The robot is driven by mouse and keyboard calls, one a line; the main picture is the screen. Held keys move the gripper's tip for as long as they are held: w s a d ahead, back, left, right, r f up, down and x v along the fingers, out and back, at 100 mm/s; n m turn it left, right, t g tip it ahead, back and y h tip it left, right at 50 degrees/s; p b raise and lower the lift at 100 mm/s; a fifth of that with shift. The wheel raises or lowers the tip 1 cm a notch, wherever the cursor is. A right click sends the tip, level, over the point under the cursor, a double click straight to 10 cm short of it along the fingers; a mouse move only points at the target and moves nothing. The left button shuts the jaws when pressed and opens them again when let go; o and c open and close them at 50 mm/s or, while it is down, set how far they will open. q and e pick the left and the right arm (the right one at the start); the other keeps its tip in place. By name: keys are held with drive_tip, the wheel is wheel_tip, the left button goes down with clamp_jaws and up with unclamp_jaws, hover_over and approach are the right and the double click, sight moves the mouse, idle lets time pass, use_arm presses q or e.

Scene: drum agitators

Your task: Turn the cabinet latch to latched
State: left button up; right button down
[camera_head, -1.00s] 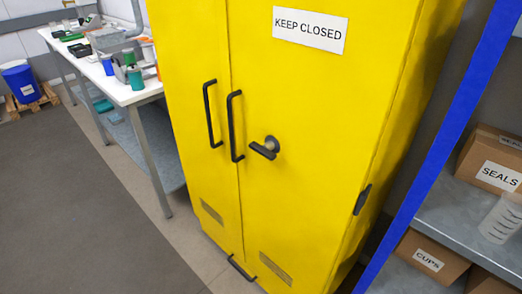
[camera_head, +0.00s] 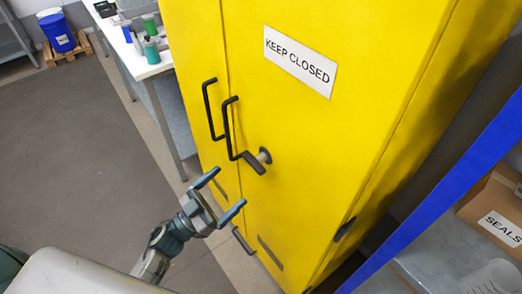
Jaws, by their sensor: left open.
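The yellow cabinet (camera_head: 310,130) stands in the middle of the head view with both doors shut and a "KEEP CLOSED" label (camera_head: 300,60). Its black latch (camera_head: 255,162) sits on the right door, just right of the two long door handles (camera_head: 229,128). The latch lever points up-left from its lower-right end, with its round base on the right. My left gripper (camera_head: 224,194) is open and empty, below and left of the latch and apart from it in the picture. My right gripper is out of view.
A blue post (camera_head: 450,185) and a shelf with a "SEALS" box (camera_head: 497,215) stand at the right. A white workbench (camera_head: 150,65) with cups is behind at the left, and a blue bin (camera_head: 58,33) is farther back. The floor (camera_head: 90,150) at left is clear.

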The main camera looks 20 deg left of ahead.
sight(250, 165)
use_arm(q)
drive_tip(key=p+x, duration=0.4)
drive_tip(key=x, duration=0.5)
drive_tip(key=shift+w+r, duration=0.1)
drive_tip(key=shift+r, duration=0.2)
drive_tip(key=shift+w+d, duration=0.25)
drive_tip(key=shift+w, duration=0.05)
drive_tip(key=c, duration=1)
